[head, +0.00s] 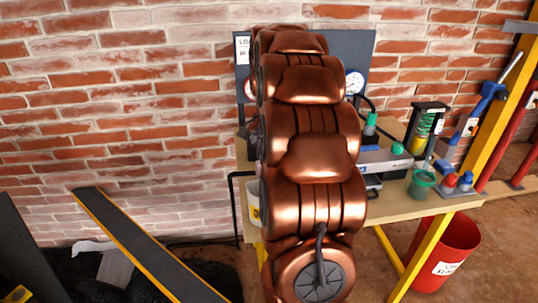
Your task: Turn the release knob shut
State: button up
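My copper-coloured arm fills the middle of the head view and hides much of the bench and the dark panel (345,50) behind it. My gripper is not visible. To the right of my arm, a grey and blue device (387,162) sits on the wooden bench. A green-capped part (371,120) stands above it, and a round green knob-like part (397,149) is on its right end. I cannot tell which of these, if any, is the release knob, or how far it is turned.
A gauge (354,82) shows on the panel. On the bench (405,208) stand a green cup (422,184), a green spring in a frame (424,128) and blue-red tools (465,182). A red bin (448,250) stands at right. A dark yellow-edged beam (140,240) slants at lower left.

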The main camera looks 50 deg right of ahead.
jog(key=shift+s, duration=0.1)
jog(key=o, duration=1.1)
jog(key=shift+o, duration=0.2)
notch_tip(320, 180, up, 12)
dwell(0.7)
